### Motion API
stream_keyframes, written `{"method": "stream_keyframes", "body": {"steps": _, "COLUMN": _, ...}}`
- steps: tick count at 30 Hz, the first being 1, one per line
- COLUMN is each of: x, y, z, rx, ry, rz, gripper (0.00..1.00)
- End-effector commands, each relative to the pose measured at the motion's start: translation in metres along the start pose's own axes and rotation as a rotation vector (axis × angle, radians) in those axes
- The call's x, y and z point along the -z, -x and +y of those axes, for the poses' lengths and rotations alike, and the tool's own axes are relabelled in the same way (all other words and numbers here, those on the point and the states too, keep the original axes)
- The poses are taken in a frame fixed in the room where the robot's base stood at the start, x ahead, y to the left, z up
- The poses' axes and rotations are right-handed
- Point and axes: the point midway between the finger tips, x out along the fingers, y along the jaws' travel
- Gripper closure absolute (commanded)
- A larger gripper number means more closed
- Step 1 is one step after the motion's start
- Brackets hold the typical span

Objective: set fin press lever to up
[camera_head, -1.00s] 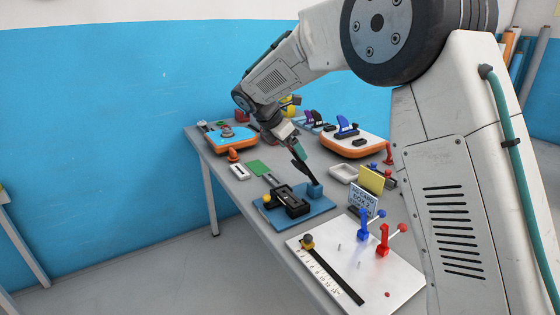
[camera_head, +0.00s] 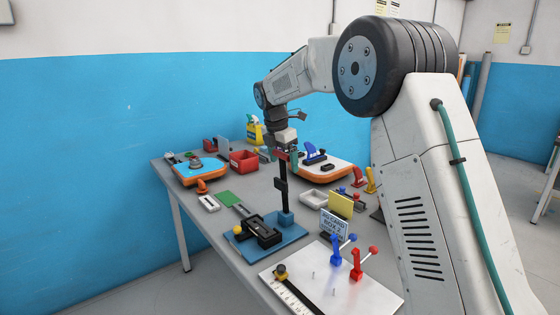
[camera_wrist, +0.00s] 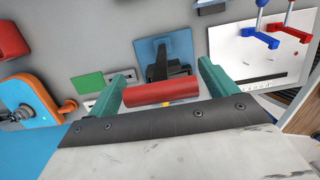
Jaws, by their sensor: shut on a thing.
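The fin press is a blue base plate (camera_head: 292,233) with a black clamp body (camera_head: 262,229), a yellow knob and a blue pivot block (camera_head: 286,218). Its black lever (camera_head: 284,196) stands about upright from the pivot block. The red grip (camera_wrist: 162,93) at the lever's top lies crosswise between the green fingers of my gripper (camera_wrist: 166,72) in the wrist view. In the head view my gripper (camera_head: 285,152) is above the press, shut on the red grip. The wrist view shows the blue plate beyond the grip; most of the lever is hidden there.
A white plate with blue (camera_head: 335,251) and red (camera_head: 356,263) levers stands at the front right. A sign (camera_head: 334,224), a yellow block (camera_head: 341,204) and a white tray (camera_head: 314,199) are to the right. Orange-edged boards (camera_head: 196,170) lie at the back.

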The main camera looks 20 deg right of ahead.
Motion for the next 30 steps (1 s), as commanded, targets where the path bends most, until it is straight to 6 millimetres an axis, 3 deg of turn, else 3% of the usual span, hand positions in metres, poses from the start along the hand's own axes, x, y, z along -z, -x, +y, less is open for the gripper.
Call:
{"method": "stream_keyframes", "body": {"steps": 9, "x": -0.002, "y": -0.001, "z": 0.000, "rx": 0.001, "ry": -0.001, "rz": -0.003, "gripper": 0.56}}
{"method": "stream_keyframes", "body": {"steps": 10, "x": -0.002, "y": -0.001, "z": 0.000, "rx": 0.001, "ry": -0.001, "rz": -0.003, "gripper": 0.10}}
{"method": "stream_keyframes", "body": {"steps": 11, "x": -0.002, "y": -0.001, "z": 0.000, "rx": 0.001, "ry": -0.001, "rz": -0.003, "gripper": 0.01}}
{"method": "stream_keyframes", "body": {"steps": 20, "x": -0.001, "y": 0.003, "z": 0.000, "rx": 0.000, "ry": -0.001, "rz": -0.002, "gripper": 0.00}}
{"method": "stream_keyframes", "body": {"steps": 30, "x": -0.001, "y": 0.056, "z": 0.000, "rx": -0.001, "ry": -0.001, "rz": -0.002, "gripper": 0.00}}
